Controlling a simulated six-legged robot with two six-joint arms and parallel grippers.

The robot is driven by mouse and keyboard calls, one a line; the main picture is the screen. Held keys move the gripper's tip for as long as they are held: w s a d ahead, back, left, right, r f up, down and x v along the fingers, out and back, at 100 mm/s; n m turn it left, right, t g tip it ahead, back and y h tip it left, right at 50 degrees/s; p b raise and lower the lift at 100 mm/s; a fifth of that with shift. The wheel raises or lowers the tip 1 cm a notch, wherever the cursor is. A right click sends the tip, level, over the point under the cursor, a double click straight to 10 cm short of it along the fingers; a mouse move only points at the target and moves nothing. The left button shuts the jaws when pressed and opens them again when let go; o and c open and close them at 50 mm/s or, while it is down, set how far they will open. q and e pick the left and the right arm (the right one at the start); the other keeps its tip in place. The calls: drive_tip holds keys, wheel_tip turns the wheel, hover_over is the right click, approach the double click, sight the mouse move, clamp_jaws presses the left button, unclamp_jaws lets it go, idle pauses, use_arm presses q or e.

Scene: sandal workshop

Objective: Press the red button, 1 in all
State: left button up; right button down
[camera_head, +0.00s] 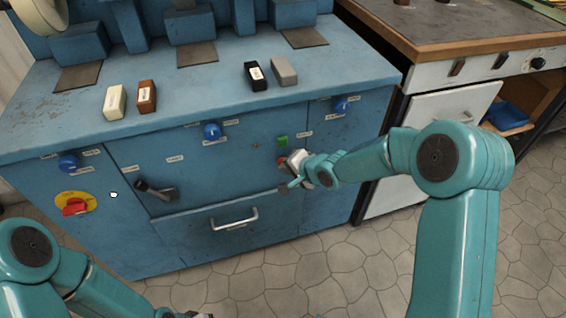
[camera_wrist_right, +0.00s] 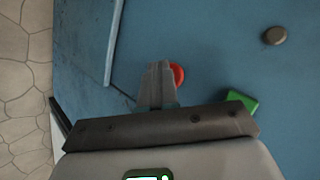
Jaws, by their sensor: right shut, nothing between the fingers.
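The red button (camera_head: 281,161) is on the front of the blue machine cabinet (camera_head: 240,185), below a green button (camera_head: 282,141). My right gripper (camera_head: 287,174) is shut and empty, with its fingertips at the red button and partly covering it. In the right wrist view the red button (camera_wrist_right: 177,75) shows just beside the shut fingers (camera_wrist_right: 157,85); I cannot tell whether they touch it. The green button (camera_wrist_right: 241,101) is to its right there. My left arm shows at the lower left of the head view; its gripper is mostly cut off at the bottom edge.
A red rotary switch on a yellow plate (camera_head: 75,203), a black lever (camera_head: 155,190), blue knobs (camera_head: 212,131) and a drawer handle (camera_head: 235,219) are on the cabinet front. Several small blocks (camera_head: 147,96) lie on its top. A wooden-topped bench (camera_head: 440,30) stands at the right.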

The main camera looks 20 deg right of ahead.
drive_tip(key=shift+s+b, duration=0.4)
drive_tip(key=shift+s, duration=0.35)
drive_tip(key=s+b, duration=0.2)
drive_tip(key=s, duration=0.3)
drive_tip(key=shift+d, duration=0.1)
idle(0.6)
